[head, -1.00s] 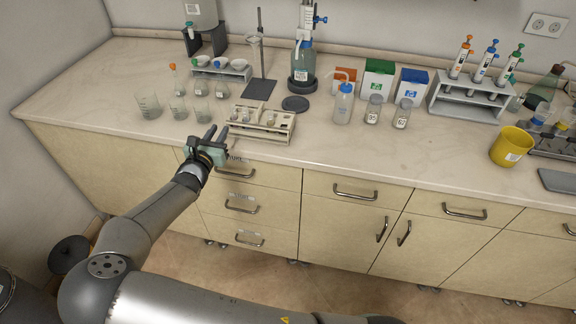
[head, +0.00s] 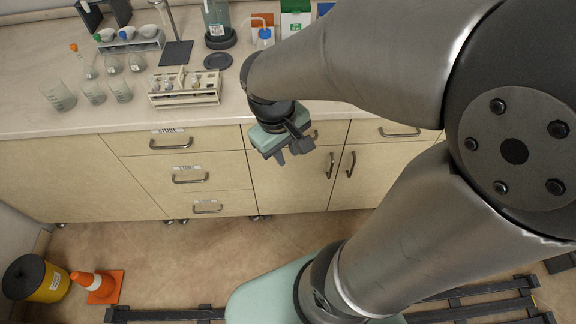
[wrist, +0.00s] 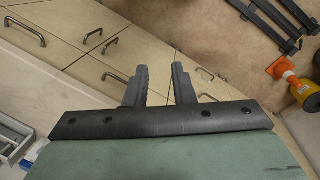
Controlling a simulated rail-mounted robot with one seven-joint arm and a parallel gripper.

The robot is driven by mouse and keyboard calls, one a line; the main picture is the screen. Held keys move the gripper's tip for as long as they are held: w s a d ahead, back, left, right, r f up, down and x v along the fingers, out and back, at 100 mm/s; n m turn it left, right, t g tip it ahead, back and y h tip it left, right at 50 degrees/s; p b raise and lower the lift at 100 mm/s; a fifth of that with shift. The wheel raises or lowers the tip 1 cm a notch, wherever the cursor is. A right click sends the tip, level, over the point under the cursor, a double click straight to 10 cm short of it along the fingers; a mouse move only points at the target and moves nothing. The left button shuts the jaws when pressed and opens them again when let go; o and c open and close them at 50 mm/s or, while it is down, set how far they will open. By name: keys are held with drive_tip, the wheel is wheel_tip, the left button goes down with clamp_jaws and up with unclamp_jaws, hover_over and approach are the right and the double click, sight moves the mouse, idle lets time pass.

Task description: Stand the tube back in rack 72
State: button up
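A beige rack (head: 205,98) stands near the counter's front edge in the head view, with several small tubes or vials in it. Its label is too small to read, so I cannot tell whether it is rack 72. No loose tube can be made out. My gripper (head: 289,157) is in front of the cabinets, right of the rack and below the counter edge, pointing downward. In the wrist view its two fingers (wrist: 160,83) are apart, with nothing between them.
Beakers (head: 58,97) and flasks stand left of the rack. A blue-capped bottle (head: 264,39) stands behind my arm. Drawers and doors with protruding handles (head: 190,179) line the front.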

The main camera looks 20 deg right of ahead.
drive_tip(key=s+a+r+m+y, duration=0.1)
drive_tip(key=s+a+r+m, duration=0.1)
drive_tip(key=s, duration=0.3)
drive_tip(key=shift+s+m+t+y, duration=0.3)
drive_tip(key=shift+m+t+y, duration=0.1)
idle(0.7)
